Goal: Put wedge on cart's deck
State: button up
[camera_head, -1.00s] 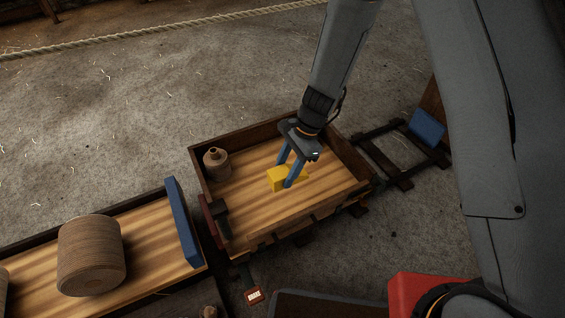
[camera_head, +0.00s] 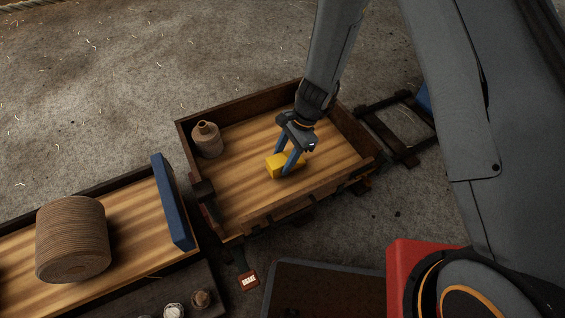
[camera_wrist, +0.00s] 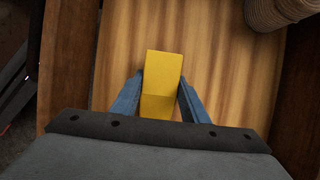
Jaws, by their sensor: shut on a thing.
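The yellow wedge (camera_head: 285,163) is between the blue fingers of my gripper (camera_head: 287,164), over the middle of the cart's deck (camera_head: 245,185). In the wrist view the wedge (camera_wrist: 162,80) sits between the two fingertips (camera_wrist: 161,95), with the striped wood deck (camera_wrist: 215,60) behind it. My gripper is shut on the wedge. The wedge is at or just above the deck; I cannot tell whether it touches. The cart has raised dark wooden sides (camera_head: 235,107).
A brown jug (camera_head: 207,140) stands in the cart's back left corner. To the left, another cart with a blue end board (camera_head: 174,200) carries a rope coil (camera_head: 72,240). Rails (camera_head: 400,125) run off to the right.

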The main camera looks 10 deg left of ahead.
jog(key=shift+f, duration=0.95)
jog(key=shift+r, duration=0.1)
jog(key=o, duration=1.2)
jog(key=shift+c, duration=0.2)
